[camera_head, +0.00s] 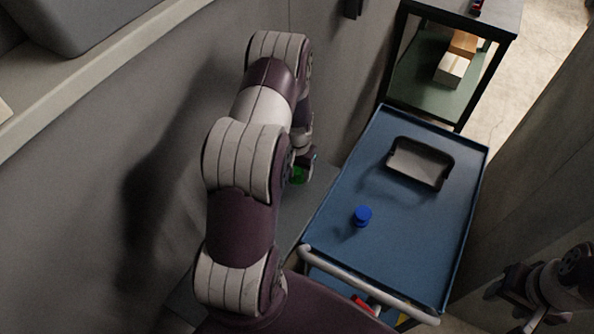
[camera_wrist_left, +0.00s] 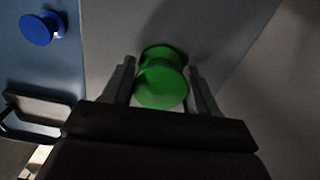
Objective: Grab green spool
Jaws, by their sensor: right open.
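The green spool (camera_wrist_left: 160,85) stands on a grey surface in the left wrist view, between the two fingers of my left gripper (camera_wrist_left: 163,70). A narrow gap shows on each side of it, so the fingers look open around it. In the head view, only a small part of the green spool (camera_head: 298,175) shows beneath my left gripper (camera_head: 305,163); my arm hides the rest. My right gripper (camera_head: 507,290) is open and empty at the lower right, away from the spool.
A blue cart (camera_head: 335,235) with a pale handle (camera_head: 365,282) stands to the right. On it are a blue spool (camera_head: 362,216) and a dark-rimmed tray (camera_head: 420,163). A dark shelf (camera_head: 400,65) with boxes stands behind. A grey wall rises at the left.

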